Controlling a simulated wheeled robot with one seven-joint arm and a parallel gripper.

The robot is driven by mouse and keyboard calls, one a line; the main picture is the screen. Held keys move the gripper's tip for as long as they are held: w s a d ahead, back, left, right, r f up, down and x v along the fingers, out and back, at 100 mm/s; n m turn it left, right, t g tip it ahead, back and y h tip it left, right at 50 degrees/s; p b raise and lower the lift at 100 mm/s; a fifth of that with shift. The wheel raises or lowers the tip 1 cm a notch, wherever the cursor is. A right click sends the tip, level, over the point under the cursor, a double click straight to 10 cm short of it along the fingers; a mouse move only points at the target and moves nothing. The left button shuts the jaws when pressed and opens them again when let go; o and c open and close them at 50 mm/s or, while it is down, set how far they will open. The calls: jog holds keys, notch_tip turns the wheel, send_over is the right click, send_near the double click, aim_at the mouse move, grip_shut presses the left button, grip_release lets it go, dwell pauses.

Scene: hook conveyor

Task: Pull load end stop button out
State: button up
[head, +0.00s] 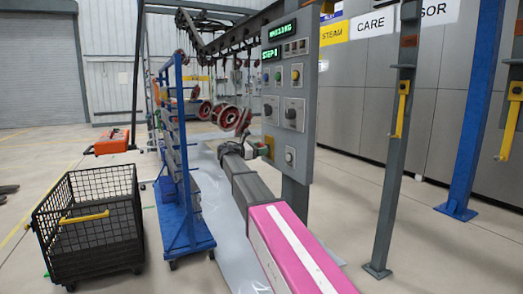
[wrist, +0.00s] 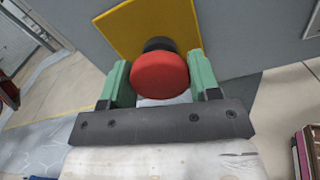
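The red stop button (wrist: 160,75) is a round mushroom head on a dark collar, mounted on a yellow plate (wrist: 128,30). In the wrist view it sits between the two green fingers of my gripper (wrist: 161,80), one on each side. The fingers are far apart and their inner edges lie close to the button's rim. I cannot tell whether they press on it. In the head view my gripper (head: 258,150) is at the low left edge of the grey control panel (head: 293,95), where the button is mostly hidden.
The panel carries green displays (head: 283,31), knobs and small buttons. A blue rack (head: 185,190) and a black mesh crate (head: 88,225) stand to the left. Hooks hang from the overhead rail (head: 225,42) behind. Grey posts (head: 392,170) stand on the right.

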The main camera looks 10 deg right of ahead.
jog(key=o, duration=0.4)
jog(key=shift+a, duration=0.1)
jog(key=shift+c, duration=0.2)
jog(key=v, duration=1)
jog(key=shift+s+a, duration=0.15)
jog(key=shift+a, duration=0.25)
jog(key=s+d+f+m+g+y, duration=0.1)
jog(key=s+d+f+m+y, duration=0.2)
jog(key=f, duration=0.6)
jog(key=s+d+f+m+g+y, duration=0.1)
jog(key=s+d+f+m+y, duration=0.1)
jog(key=s+d+f, duration=0.6)
jog(key=s+d+f+m+g+y, duration=0.1)
jog(key=s+f+m+y, duration=0.15)
jog(key=f, duration=0.85)
jog(key=s+f+m+g+y, duration=0.2)
jog(key=s+f+m+y, duration=0.7)
jog(key=s+f, duration=0.7)
jog(key=s+m, duration=0.2)
jog(key=s, duration=0.2)
jog(key=shift+f+g+y, duration=0.3)
jog(key=shift+f+y, duration=0.05)
